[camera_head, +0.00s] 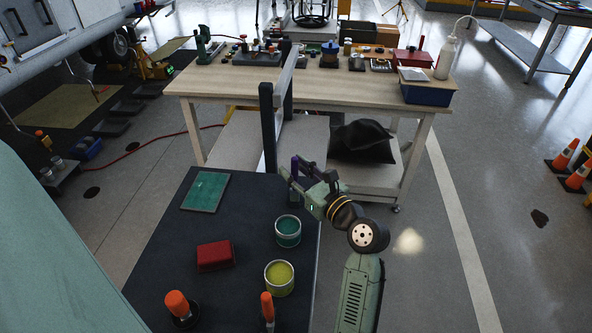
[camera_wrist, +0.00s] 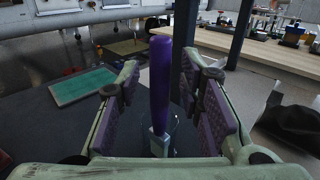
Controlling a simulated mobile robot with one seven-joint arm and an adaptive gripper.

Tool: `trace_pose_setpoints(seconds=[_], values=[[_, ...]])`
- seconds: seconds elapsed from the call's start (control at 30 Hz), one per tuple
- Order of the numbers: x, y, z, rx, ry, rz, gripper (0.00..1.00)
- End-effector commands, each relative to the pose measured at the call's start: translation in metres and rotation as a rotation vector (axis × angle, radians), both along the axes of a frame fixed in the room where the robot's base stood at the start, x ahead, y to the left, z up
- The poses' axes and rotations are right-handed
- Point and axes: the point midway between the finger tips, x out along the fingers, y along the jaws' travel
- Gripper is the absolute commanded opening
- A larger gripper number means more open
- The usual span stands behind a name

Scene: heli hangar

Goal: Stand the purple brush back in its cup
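The purple brush (camera_wrist: 160,85) stands nearly upright in the wrist view, handle up, with its metal collar (camera_wrist: 158,143) low between my fingers. A clear cup (camera_wrist: 174,128) appears around its lower part; the bristle end is hidden. In the head view the brush (camera_head: 294,166) shows as a small purple piece by my fingertips, near the far right of the dark table. My gripper (camera_head: 293,178) is open, with one finger on each side of the handle. In the wrist view my gripper (camera_wrist: 165,105) shows gaps between the handle and both pads.
On the dark table (camera_head: 255,192) stand a green paint tin (camera_head: 288,231), a yellow paint tin (camera_head: 279,278), a red box (camera_head: 215,256), a green mat (camera_head: 205,191) and two orange-handled items (camera_head: 177,303) in front. A dark upright post (camera_head: 268,125) rises beyond the far edge. A cluttered workbench (camera_head: 330,91) stands behind.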

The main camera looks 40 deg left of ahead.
Motion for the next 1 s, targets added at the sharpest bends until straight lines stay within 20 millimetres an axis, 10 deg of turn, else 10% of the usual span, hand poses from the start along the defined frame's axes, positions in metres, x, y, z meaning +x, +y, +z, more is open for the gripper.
trace_pose_setpoints(seconds=[1.0], values=[[-0.028,-0.117,0.002,0.0,0.0,0.0,0.34]])
